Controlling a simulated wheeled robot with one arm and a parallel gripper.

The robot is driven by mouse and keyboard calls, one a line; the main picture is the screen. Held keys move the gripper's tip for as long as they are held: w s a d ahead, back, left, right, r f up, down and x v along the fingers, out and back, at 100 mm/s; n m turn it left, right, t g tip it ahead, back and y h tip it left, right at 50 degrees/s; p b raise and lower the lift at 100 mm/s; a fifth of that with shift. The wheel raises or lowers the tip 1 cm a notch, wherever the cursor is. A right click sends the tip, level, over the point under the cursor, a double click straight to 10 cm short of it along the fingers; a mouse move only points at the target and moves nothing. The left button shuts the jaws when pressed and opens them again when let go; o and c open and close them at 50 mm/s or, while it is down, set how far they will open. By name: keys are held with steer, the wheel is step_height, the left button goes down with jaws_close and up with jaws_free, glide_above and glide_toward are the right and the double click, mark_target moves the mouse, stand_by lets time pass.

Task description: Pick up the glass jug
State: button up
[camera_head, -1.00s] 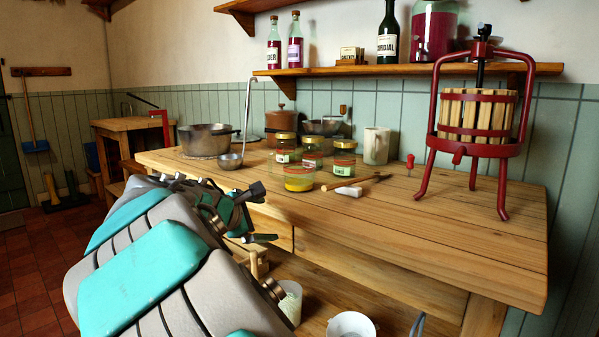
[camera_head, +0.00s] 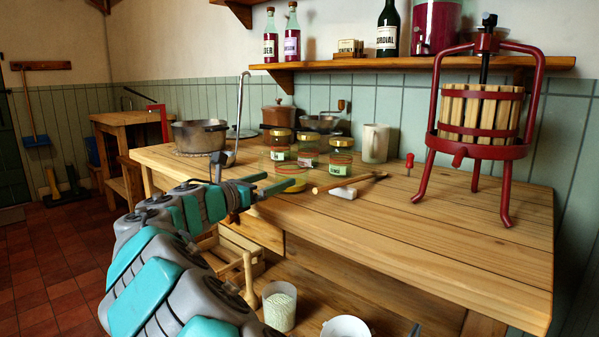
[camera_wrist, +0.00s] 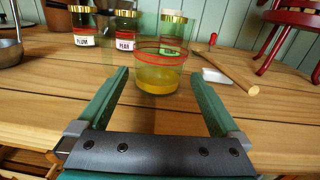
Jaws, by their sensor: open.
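The glass jug (camera_wrist: 160,82) is a clear vessel with yellow contents and red bands, upright on the wooden worktop. In the head view the jug (camera_head: 294,186) is partly hidden behind my gripper's fingers. My gripper (camera_head: 281,181) is open and empty, reaching over the worktop's front edge. In the wrist view my gripper (camera_wrist: 160,74) has its two green fingers pointing at the jug, one to each side of it, with room on both sides. I cannot tell how far the jug lies between the fingertips.
Gold-lidded jars (camera_head: 340,158) stand close behind the jug. A ladle (camera_head: 222,160) and a pot (camera_head: 200,136) are at the left. A red fruit press (camera_head: 480,110) stands at the right; the worktop's front right is clear.

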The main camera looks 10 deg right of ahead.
mark_target(290, 173)
steer(key=x, duration=0.7)
steer(key=c, duration=1.5)
steer(key=shift+o, duration=0.2)
steer(key=shift+r, duration=0.1)
